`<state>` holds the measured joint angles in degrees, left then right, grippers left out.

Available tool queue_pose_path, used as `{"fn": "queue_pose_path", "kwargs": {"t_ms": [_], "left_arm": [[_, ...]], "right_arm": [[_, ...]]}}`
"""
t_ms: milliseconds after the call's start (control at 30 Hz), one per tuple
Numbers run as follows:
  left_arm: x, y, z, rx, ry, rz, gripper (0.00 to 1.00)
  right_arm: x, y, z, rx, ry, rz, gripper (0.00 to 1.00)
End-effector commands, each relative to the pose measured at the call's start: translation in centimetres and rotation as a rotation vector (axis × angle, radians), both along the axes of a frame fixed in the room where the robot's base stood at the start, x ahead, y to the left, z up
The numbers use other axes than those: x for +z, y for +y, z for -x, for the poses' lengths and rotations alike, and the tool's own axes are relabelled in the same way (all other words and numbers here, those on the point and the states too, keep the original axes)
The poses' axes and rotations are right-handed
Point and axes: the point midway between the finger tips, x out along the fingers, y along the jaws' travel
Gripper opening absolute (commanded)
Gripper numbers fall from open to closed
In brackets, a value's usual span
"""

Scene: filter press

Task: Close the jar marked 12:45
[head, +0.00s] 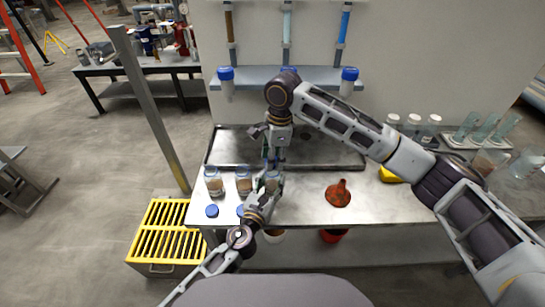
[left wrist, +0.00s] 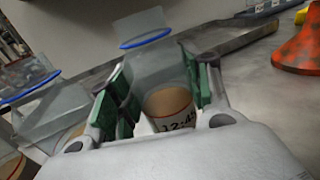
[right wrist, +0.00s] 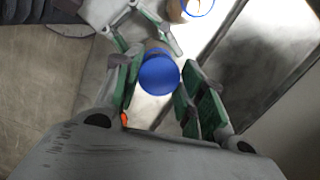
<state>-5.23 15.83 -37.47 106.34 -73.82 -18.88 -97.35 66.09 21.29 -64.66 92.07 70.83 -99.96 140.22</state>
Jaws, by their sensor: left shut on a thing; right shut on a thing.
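The jar marked 12:45 (left wrist: 172,103) is clear glass with brown contents and a blue ring at its neck. It stands between the green pads of my left gripper (left wrist: 165,88), which is shut on it. In the head view my left gripper (head: 270,186) is at the table's front edge, right of two other jars. My right gripper (head: 273,152) is just above, pointing down. In the right wrist view a round blue lid (right wrist: 158,75) sits between the fingers of my right gripper (right wrist: 157,92). I cannot tell whether the lid touches the jar.
Two similar jars, (head: 213,181) and (head: 243,180), stand to the left. Blue lids (head: 212,210) and (head: 241,210) lie before them. A dark tray (head: 225,150) lies behind. An orange funnel (head: 338,193) stands right. Blue-capped containers (head: 226,80) hang at the shelf above.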

Motion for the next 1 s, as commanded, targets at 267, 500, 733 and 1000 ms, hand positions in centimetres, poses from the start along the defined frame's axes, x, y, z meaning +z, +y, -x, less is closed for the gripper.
{"fn": "queue_pose_path", "kwargs": {"t_ms": [267, 500, 733, 1000], "left_arm": [[0.0, 0.0, 0.0, 0.000, 0.000, 0.000, 0.06], [0.0, 0.0, 0.0, 0.000, 0.000, 0.000, 0.06], [0.0, 0.0, 0.0, 0.000, 0.000, 0.000, 0.06], [0.0, 0.0, 0.0, 0.000, 0.000, 0.000, 0.06]], "right_arm": [[-0.7, 0.0, 0.0, 0.000, 0.000, 0.001, 0.31], [-1.6, 0.0, 0.0, 0.001, 0.001, 0.000, 0.31], [-1.8, 0.0, 0.0, 0.001, -0.001, 0.001, 0.30], [-1.8, 0.0, 0.0, 0.001, -0.001, 0.001, 0.30]]}}
